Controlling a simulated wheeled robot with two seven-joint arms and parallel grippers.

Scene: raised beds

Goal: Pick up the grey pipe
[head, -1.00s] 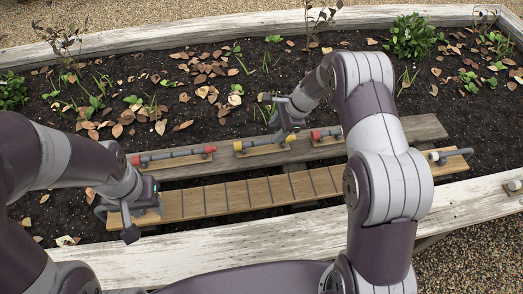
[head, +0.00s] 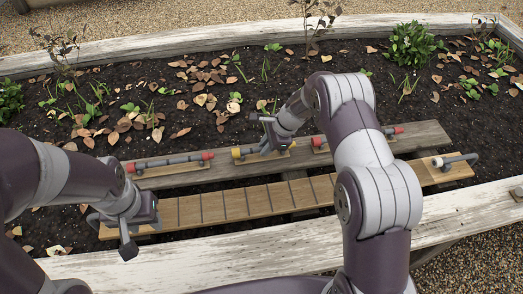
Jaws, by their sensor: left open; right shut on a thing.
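A grey pipe with yellow ends (head: 238,153) lies on a small wooden block on the rear plank, in the middle of the head view. My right gripper (head: 265,143) is over the middle of this pipe and shut on it; the hand hides most of the contact. The pipe appears to be still at its block. My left gripper (head: 128,232) is open and empty, by the left end of the slotted board. Two other grey pipes, both with red ends, lie on blocks: one to the left (head: 175,161) and one to the right (head: 390,132), partly behind my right arm.
The rear plank (head: 425,132) and the slotted wooden board (head: 265,198) lie across the bed. A small bent grey piece (head: 458,159) with a pale end sits at the board's right end. A white timber edge (head: 200,250) runs along the front. Leaves and plants lie behind.

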